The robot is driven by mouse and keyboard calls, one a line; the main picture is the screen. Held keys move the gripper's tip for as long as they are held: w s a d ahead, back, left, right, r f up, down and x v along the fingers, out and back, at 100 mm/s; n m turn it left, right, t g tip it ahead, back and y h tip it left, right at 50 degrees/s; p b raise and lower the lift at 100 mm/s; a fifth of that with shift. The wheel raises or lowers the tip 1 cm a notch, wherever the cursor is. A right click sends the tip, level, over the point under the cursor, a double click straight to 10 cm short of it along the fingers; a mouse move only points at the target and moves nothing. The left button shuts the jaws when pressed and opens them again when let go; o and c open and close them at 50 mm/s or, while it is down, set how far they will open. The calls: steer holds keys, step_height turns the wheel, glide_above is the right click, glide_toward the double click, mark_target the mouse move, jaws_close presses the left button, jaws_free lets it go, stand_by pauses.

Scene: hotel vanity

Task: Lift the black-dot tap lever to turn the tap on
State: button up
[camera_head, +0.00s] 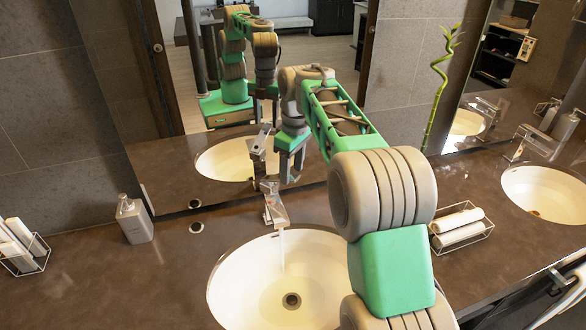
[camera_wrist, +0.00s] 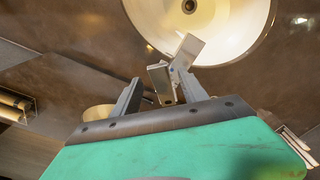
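The near tap (camera_head: 275,208) stands at the back rim of the left basin (camera_head: 236,285). A thin pale stream, which looks like water, falls from its spout into the basin. My gripper (camera_head: 275,172) is just above and behind this tap in the head view. In the wrist view, my gripper (camera_wrist: 158,80) is open, with a finger on either side of the tap's lever (camera_wrist: 160,80). The spout (camera_wrist: 187,50) points toward the basin beyond. I cannot tell whether the fingers touch the lever.
A second tap (camera_head: 538,141) and basin (camera_head: 545,195) are at the right. A grey soap bottle (camera_head: 134,222) and a rack of rolled towels (camera_head: 18,247) stand at the left. Another towel rack (camera_head: 460,228) is right of my arm. A mirror (camera_head: 215,140) rises behind the tap.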

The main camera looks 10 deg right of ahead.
step_height(320, 180, up, 8)
steer(key=p, duration=0.4)
steer(key=shift+s+d, duration=0.2)
steer(key=shift+s, duration=0.05)
steer(key=shift+f, duration=0.15)
steer(key=s+a+m+t+b, duration=0.2)
steer(key=s+m, duration=0.3)
steer(key=s, duration=0.8)
steer(key=s+d+f+m+t, duration=0.1)
steer(key=s+f+m, duration=0.1)
steer(key=s+f, duration=0.2)
steer(key=s+d+f+m+t, duration=0.1)
steer(key=s+f, duration=0.3)
steer(key=s, duration=0.4)
steer(key=shift+s+d+m+h+b, duration=0.15)
steer(key=shift+d+m+h+b, duration=0.15)
steer(key=shift+m, duration=0.2)
